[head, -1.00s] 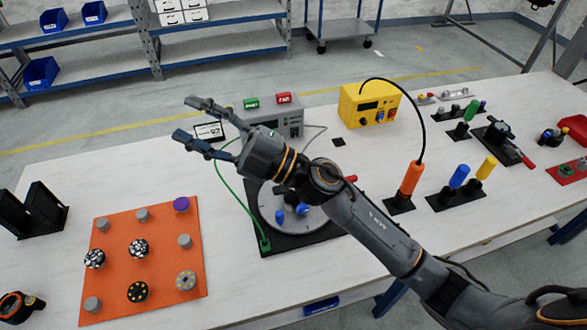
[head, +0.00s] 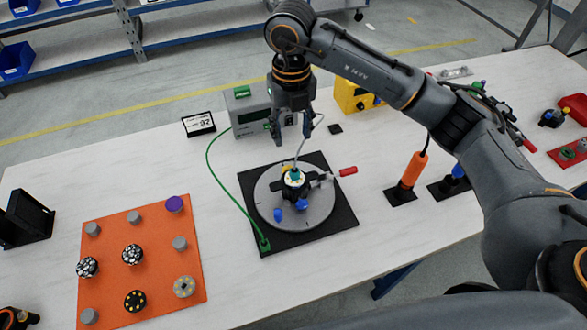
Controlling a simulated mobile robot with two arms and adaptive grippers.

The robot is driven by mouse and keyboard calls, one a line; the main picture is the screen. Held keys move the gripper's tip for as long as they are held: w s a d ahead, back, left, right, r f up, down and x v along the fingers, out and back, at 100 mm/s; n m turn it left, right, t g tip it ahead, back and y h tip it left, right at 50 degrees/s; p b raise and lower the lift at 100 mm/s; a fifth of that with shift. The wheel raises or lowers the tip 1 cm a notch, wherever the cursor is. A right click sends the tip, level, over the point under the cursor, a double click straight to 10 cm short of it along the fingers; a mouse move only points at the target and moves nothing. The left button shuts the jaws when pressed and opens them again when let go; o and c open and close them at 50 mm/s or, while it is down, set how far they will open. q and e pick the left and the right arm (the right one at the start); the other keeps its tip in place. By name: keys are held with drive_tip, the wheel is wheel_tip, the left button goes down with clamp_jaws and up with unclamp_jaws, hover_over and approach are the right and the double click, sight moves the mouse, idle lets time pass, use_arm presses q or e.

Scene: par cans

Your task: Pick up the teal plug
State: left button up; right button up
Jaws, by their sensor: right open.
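The teal plug (head: 295,175) is at the top of a small dark can in the middle of the round grey plate (head: 268,213). A thin pale lead rises from the plug toward my right gripper. My right gripper (head: 291,139) points down above the plug, fingers apart, with no plug between them. The lead passes close to its right finger; I cannot tell whether they touch. My left gripper is not in view.
A red-handled clamp (head: 347,171) and blue knobs (head: 279,214) sit around the can. The grey tester box (head: 246,110) stands behind, with a green cable (head: 214,178) running to the black base.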

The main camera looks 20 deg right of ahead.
drive_tip(key=p, duration=0.2)
hover_over(295, 170)
drive_tip(key=f, duration=0.7)
drive_tip(key=shift+s+a+f, duration=0.2)
drive_tip(key=shift+a+f, duration=0.1)
drive_tip(key=shift+a, duration=0.1)
drive_tip(key=shift+f, duration=0.25)
drive_tip(key=f, duration=0.1)
drive_tip(key=f+p, duration=0.2)
drive_tip(key=shift+w+d+f, duration=0.15)
drive_tip(key=shift+d+f, duration=0.2)
drive_tip(key=shift+f, duration=0.5)
clamp_jaws()
drive_tip(key=shift+w, duration=0.1)
